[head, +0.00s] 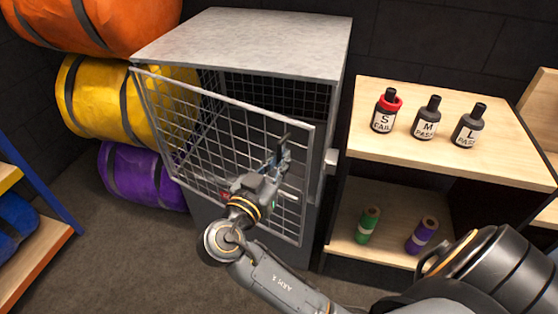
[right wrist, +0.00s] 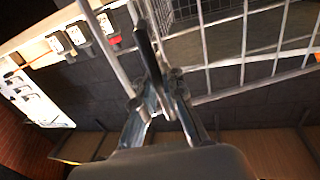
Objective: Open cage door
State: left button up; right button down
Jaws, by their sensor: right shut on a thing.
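The cage (head: 240,40) has a light grey top and dark mesh walls. Its wire mesh door (head: 180,125) stands partly open, its right edge swung out toward me and its left edge near the cage's left front corner. My right gripper (head: 280,155) is at the door's right part and is shut on it near the right edge. In the right wrist view the closed fingers (right wrist: 152,50) are beside the pale door frame (right wrist: 103,45) and mesh bars; the exact part gripped is partly hidden by the fingers. My left gripper is not in view.
A wooden shelf (head: 385,150) right of the cage bears several labelled bottles, with green (head: 368,225) and purple (head: 421,236) rolls below. Orange, yellow (head: 105,100) and purple (head: 135,180) bundles are stacked left of the cage. Floor (head: 110,250) is clear at front left.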

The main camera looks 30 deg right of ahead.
jog(key=c, duration=1.7)
grip_release()
jog(key=shift+o, duration=1.3)
jog(key=shift+s, duration=0.1)
jog(key=shift+a, duration=0.2)
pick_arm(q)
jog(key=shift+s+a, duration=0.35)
pick_arm(e)
jog(key=v, duration=0.7)
jog(key=shift+s+a, duration=0.1)
jog(key=shift+s, duration=0.05)
jog(key=shift+c, duration=0.4)
